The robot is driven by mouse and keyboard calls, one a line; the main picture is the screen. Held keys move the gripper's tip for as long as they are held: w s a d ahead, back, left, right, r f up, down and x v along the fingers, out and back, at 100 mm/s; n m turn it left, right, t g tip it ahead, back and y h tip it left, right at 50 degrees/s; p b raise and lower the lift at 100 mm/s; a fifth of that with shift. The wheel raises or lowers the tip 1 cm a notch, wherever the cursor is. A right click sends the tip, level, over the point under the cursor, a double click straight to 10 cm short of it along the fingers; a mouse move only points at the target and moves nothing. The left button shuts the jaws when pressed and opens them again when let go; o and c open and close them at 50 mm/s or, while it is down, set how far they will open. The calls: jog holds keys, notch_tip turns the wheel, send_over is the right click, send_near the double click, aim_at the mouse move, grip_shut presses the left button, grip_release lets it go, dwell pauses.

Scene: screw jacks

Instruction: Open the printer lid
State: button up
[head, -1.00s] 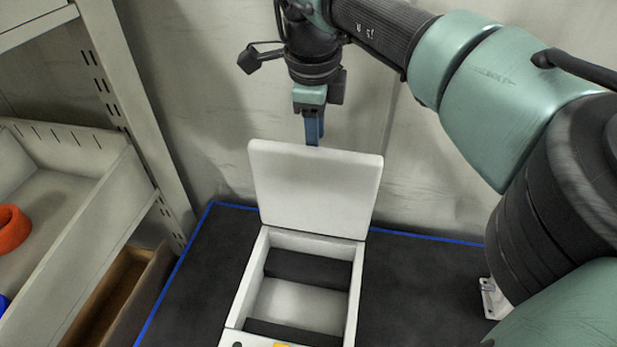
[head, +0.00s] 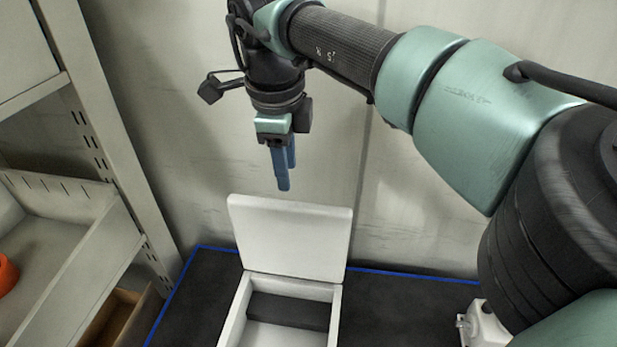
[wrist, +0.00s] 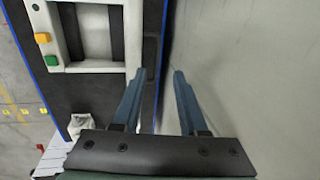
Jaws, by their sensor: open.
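The white printer (head: 231,318) stands on the dark table, its box open at the top with a dark bar across the inside. Its lid (head: 290,238) is raised, nearly upright and leaning back a little, at the rear of the box. In the wrist view the printer's white frame (wrist: 93,67) shows at upper left, with a green and an orange button on its edge. My gripper (head: 284,188) is above the lid's top edge, apart from it, pointing down. In the wrist view its blue fingers (wrist: 157,72) are spread with nothing between them.
The dark table (head: 400,303) has a blue edge line, close to the wall behind. A grey shelf with bins (head: 70,255) stands at left, an orange ring (head: 7,274) in one bin.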

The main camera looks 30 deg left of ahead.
jog(key=shift+s+d+r+p, duration=0.1)
jog(key=shift+s+r+p, duration=0.1)
jog(key=shift+r, duration=0.25)
jog(key=shift+s+r+p, duration=0.1)
jog(key=shift+r+p, duration=0.05)
jog(key=shift+r, duration=0.25)
